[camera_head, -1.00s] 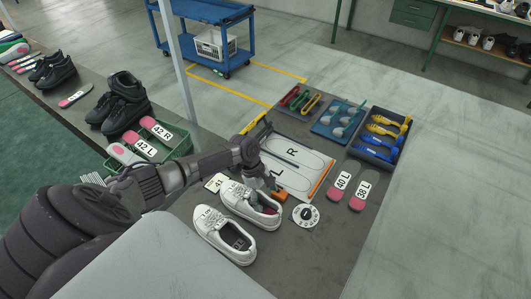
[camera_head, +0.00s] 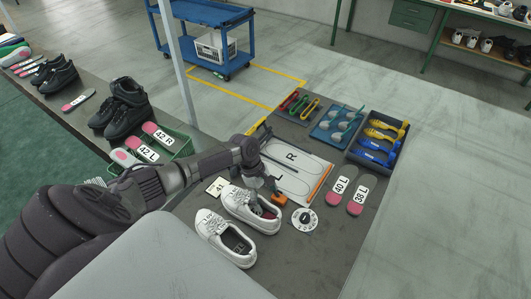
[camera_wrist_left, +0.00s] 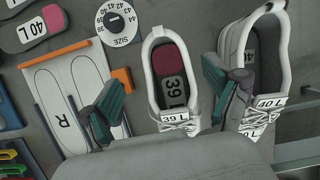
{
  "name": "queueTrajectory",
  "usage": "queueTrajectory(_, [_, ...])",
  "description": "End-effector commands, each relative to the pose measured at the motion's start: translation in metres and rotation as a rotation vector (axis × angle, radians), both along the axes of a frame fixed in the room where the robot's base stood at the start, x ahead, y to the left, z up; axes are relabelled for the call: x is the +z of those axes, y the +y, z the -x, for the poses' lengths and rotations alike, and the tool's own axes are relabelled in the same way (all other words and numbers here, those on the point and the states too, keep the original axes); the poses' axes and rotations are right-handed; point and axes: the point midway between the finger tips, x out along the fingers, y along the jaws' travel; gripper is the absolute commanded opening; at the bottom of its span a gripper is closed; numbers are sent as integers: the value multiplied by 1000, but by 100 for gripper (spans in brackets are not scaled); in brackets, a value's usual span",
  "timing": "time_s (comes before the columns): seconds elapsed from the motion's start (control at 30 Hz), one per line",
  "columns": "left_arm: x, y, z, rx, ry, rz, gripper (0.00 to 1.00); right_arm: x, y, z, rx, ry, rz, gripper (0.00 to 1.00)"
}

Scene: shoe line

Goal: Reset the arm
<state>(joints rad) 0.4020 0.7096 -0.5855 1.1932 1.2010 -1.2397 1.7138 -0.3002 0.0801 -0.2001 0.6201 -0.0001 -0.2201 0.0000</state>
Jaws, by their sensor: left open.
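My left gripper (camera_head: 268,186) is open and empty in the head view, above the table by the white shoes. In the left wrist view its two green-padded fingers (camera_wrist_left: 165,95) stand wide apart, one over the template board and one between the shoes. A white shoe (camera_head: 248,203) with a pink-heeled insole marked 39 L inside shows between the fingers in the left wrist view (camera_wrist_left: 160,52). A second white shoe (camera_head: 222,240) with a dark inside sits beside it. My right gripper is in neither view.
A green bin (camera_head: 178,153) with insoles and black shoes (camera_head: 121,108) stand left.

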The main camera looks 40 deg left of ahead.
Motion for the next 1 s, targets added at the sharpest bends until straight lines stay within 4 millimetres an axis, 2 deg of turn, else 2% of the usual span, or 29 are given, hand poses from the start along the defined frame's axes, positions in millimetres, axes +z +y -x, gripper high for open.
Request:
queueTrajectory(0.5, [41, 1, 0, 0, 0, 0, 89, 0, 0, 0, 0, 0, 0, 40])
queueTrajectory(1.0, [47, 0, 0, 1, 0, 0, 89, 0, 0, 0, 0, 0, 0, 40])
